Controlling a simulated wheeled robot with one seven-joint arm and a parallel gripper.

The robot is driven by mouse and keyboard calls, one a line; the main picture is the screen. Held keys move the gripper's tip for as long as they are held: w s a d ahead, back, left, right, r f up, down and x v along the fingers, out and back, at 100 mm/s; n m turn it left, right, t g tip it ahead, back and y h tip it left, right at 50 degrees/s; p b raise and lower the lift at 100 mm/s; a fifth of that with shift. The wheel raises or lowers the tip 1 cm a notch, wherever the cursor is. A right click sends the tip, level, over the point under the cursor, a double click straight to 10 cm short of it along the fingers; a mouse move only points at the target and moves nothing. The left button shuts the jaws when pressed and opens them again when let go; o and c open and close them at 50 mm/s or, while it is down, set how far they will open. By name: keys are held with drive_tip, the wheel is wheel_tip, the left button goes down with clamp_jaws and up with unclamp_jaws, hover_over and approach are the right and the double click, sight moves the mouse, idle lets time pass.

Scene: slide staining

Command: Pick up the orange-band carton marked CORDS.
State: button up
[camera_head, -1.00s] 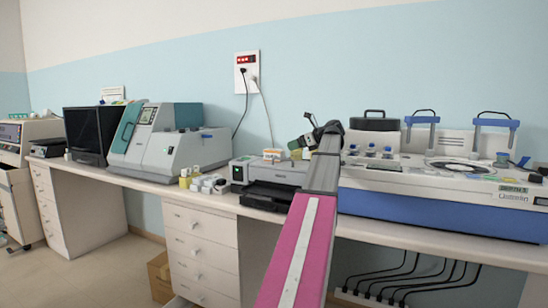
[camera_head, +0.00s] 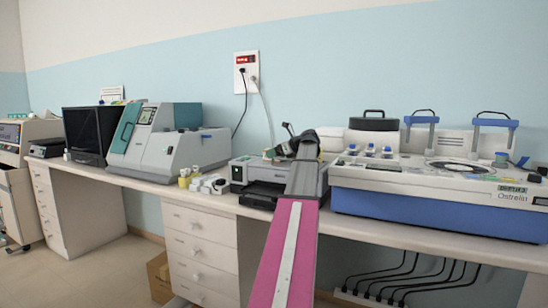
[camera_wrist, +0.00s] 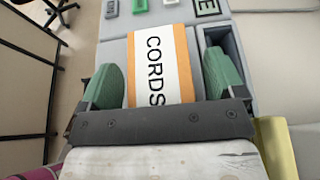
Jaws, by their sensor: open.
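The carton marked CORDS (camera_wrist: 157,62), white with orange bands along its sides, shows in the wrist view on a grey machine top. My gripper (camera_wrist: 164,82) is open, with one green finger on each side of the carton. A narrow gap shows beside the carton at each finger. The carton's lower end is hidden behind the gripper's dark crossbar. In the head view my gripper (camera_head: 284,150) is over the top of the grey printer-like machine (camera_head: 246,170), and the arm and gripper hide most of the carton there.
A large white and blue staining machine (camera_head: 400,205) stands right of my arm. Small yellow and white containers (camera_head: 208,184) stand on the bench left of the printer. A grey and teal instrument (camera_head: 165,148) is further left. A cable hangs from the wall socket (camera_head: 246,72) behind.

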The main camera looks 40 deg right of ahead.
drive_tip(key=c, duration=1)
